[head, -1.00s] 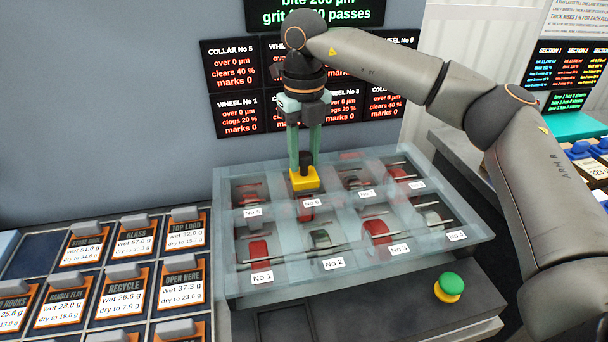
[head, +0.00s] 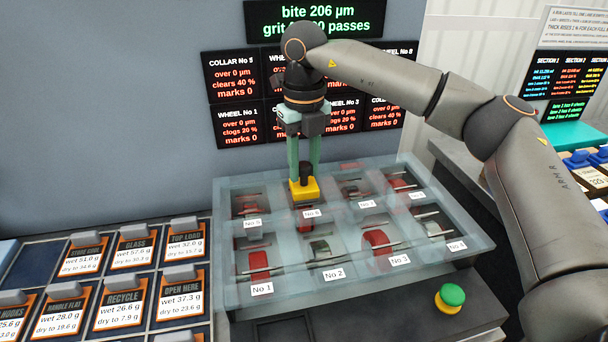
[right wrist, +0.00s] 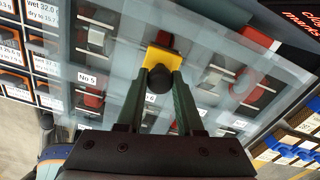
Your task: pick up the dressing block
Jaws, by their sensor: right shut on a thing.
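The dressing block is a yellow block (head: 304,190) with a black knob on top. It is over the glassy slotted case (head: 232,292), by the No 6 compartment. My right gripper (head: 305,168) points down from above with its green fingers closed around the black knob. The right wrist view shows the yellow block (right wrist: 161,59) just beyond the fingertips (right wrist: 160,78), with the knob between them. I cannot tell whether the block touches the case top or hangs slightly above it. My left gripper is not in view.
The case has numbered compartments with red and grey wheels on rods. A green button (head: 452,295) on a yellow base sits at front right. Labelled cards (head: 124,302) fill a rack at left. Dark screens (head: 234,75) hang on the wall behind.

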